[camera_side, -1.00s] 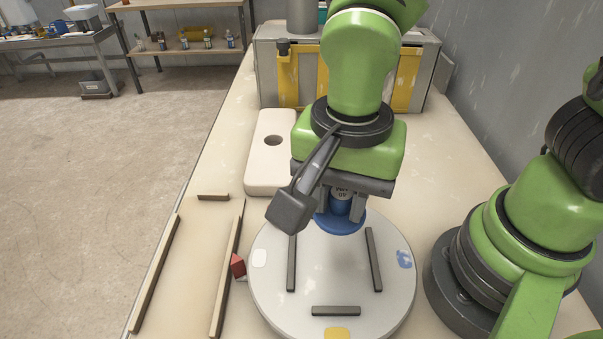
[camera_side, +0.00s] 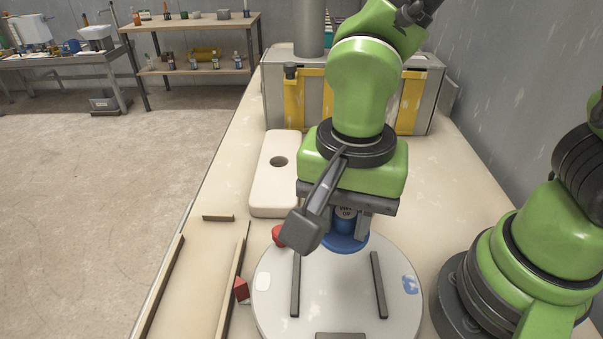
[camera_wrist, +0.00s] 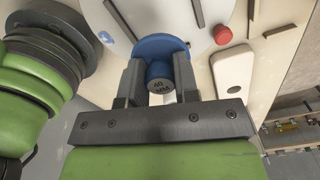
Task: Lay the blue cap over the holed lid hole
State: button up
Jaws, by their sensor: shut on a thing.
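The blue cap (camera_side: 345,244) has a wide flat disc and a narrower blue knob with a grey, lettered top. My gripper (camera_side: 344,222) is shut on the knob, with the disc below the fingers. In the wrist view the cap (camera_wrist: 160,44) sits between both fingers of my gripper (camera_wrist: 158,68). The cap is over the far part of the round turntable; I cannot tell its exact height. The holed lid (camera_side: 272,195) is a cream rounded slab with one dark round hole, lying left of and beyond my gripper. It also shows at right in the wrist view (camera_wrist: 233,75).
The pale turntable (camera_side: 335,290) carries dark strips (camera_side: 379,285) and coloured marks. A red round piece (camera_side: 279,236) is at its far left edge; a red block (camera_side: 241,289) lies beside it. Wooden rails (camera_side: 162,290) are at left. A grey-and-yellow cabinet (camera_side: 290,100) stands behind.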

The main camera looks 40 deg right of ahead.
jog(key=w+d+r+n, duration=0.1)
jog(key=w+d+n, duration=0.3)
jog(key=d+n, duration=0.25)
jog(key=w+d+r+n, duration=0.1)
jog(key=w+d+n, duration=0.45)
jog(key=d, duration=0.25)
jog(key=n, duration=0.5)
send_over(395, 227)
notch_tip(395, 227, down, 7)
notch_tip(395, 227, down, 5)
jog(key=shift+f, duration=2.4)
jog(key=shift+f, duration=0.2)
jog(key=o, duration=0.9)
jog(key=shift+d, duration=0.1)
